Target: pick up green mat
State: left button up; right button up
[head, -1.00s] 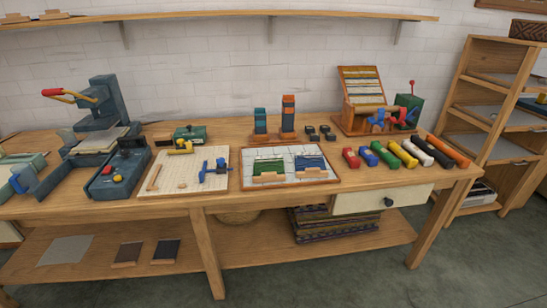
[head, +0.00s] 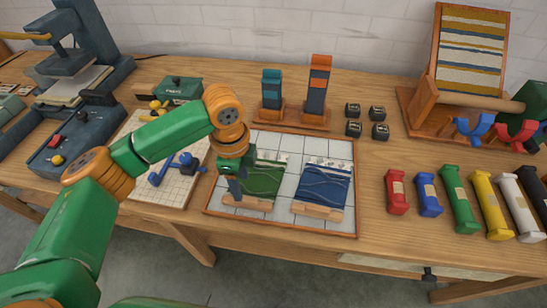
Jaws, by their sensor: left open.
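The green mat (head: 264,181) lies on the left half of a white tiled tray (head: 287,220) with a brown rim, with a wooden bar along its front edge. A blue mat (head: 325,187) with a like bar lies to its right on the same tray. My left gripper (head: 234,197) is open and points down at the green mat's left side, hiding part of it. I cannot tell whether it touches the mat. My right gripper is not in view.
A gridded board (head: 165,180) with blue and yellow tools lies left of the tray. Coloured wool rolls (head: 458,202) lie to the right. Two striped stacks (head: 317,90) and several small black blocks (head: 378,131) stand behind. A small loom (head: 462,70) stands at the back right.

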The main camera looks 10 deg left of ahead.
aim_at(259, 192)
pick_arm(q)
jog(key=shift+w, duration=0.1)
jog(key=f, duration=0.4)
jog(key=f+p, duration=0.1)
jog(key=f, duration=0.1)
jog(key=shift+s+a+f, duration=0.15)
jog(key=shift+s+a, duration=0.05)
jog(key=shift+s, duration=0.15)
jog(key=shift+w+d+f, duration=0.1)
jog(key=shift+w+f, duration=0.05)
jog(key=shift+w, duration=0.05)
jog(key=shift+s, duration=0.1)
grip_shut()
